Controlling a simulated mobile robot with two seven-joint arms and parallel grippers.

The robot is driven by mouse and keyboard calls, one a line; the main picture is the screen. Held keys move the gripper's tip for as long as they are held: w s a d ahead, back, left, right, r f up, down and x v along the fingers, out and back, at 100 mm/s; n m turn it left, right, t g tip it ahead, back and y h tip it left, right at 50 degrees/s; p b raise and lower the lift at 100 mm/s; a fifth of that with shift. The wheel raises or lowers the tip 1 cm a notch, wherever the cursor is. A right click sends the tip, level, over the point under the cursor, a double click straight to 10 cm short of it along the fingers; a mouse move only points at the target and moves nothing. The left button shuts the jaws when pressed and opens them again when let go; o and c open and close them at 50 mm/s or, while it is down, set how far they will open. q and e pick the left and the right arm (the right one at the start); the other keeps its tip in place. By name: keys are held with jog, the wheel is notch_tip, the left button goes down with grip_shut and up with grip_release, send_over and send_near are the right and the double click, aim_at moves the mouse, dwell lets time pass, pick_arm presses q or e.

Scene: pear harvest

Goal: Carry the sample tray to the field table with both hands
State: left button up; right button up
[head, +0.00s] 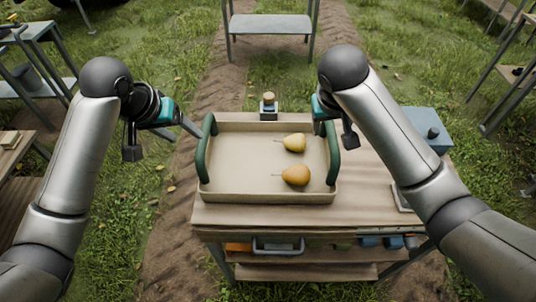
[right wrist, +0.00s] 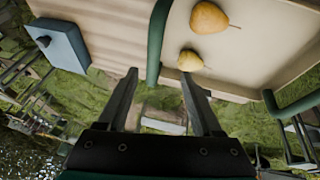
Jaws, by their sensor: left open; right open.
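The sample tray (head: 268,197) is shallow and beige, with a green left handle (head: 207,150) and a green right handle (head: 333,155). It sits on a wooden-topped bench and holds two yellow-brown pears (head: 296,175). My left gripper (head: 188,132) is open and empty, left of the left handle and apart from it. My right gripper (head: 322,108) is open near the far end of the right handle, its fingers partly hidden. In the right wrist view that handle (right wrist: 157,45) appears between the open fingertips; contact cannot be told. A grey table (head: 270,24) stands far ahead.
The wooden bench (head: 240,215) has a lower shelf with assorted items. A small device (head: 268,108) stands just behind the tray, and a blue box (head: 425,128) is at the right. Other tables flank a dirt path with grass beside it.

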pick_arm(q)
jog(key=shift+w+a+r, duration=0.2)
jog(key=shift+w+r, duration=0.25)
jog(key=shift+r, duration=0.15)
pick_arm(e)
jog(key=shift+w+d+r, duration=0.35)
jog(key=shift+w+r, duration=0.1)
jog(key=shift+r, duration=0.15)
jog(key=shift+f, duration=0.1)
pick_arm(q)
jog(key=x, duration=1.5)
jog(key=shift+d+f, duration=0.1)
jog(key=shift+d, duration=0.05)
pick_arm(e)
jog(key=x, duration=1.5)
jog(key=shift+w+d, duration=0.15)
jog(key=shift+d, duration=0.05)
pick_arm(q)
jog(key=shift+c, duration=0.4)
pick_arm(e)
jog(key=shift+c, duration=0.4)
pick_arm(q)
grip_shut()
pick_arm(e)
grip_shut()
